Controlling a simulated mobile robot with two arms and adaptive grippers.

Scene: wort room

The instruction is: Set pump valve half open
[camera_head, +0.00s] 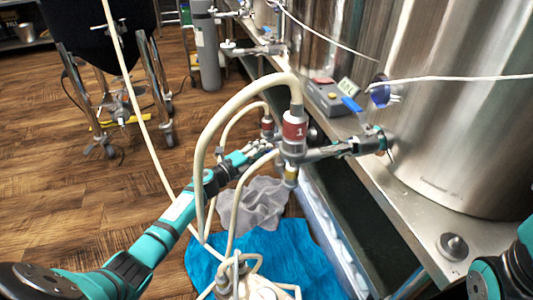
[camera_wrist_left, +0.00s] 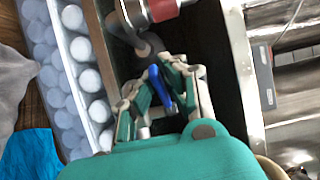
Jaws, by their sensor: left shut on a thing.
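The pump valve's blue handle (camera_wrist_left: 160,88) shows in the left wrist view, between the two fingers of my left gripper (camera_wrist_left: 163,84). The gripper is shut on it. In the head view my left gripper (camera_head: 264,148) reaches in from the left, beside the metal fitting under the red-banded hose coupling marked 1 (camera_head: 294,130). The handle is hidden there behind the gripper and fitting. In the wrist view a metal pipe with a red band (camera_wrist_left: 162,8) lies just beyond the fingertips. Only a teal link of my right arm shows at the lower right; its gripper is out of view.
A steel tank (camera_head: 462,110) stands on a metal ledge (camera_head: 440,228) at the right. A control box (camera_head: 328,98) and another blue handle (camera_head: 352,104) are near it. Pale hoses (camera_head: 215,110) loop around my left arm. A blue cloth (camera_head: 295,250) lies below.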

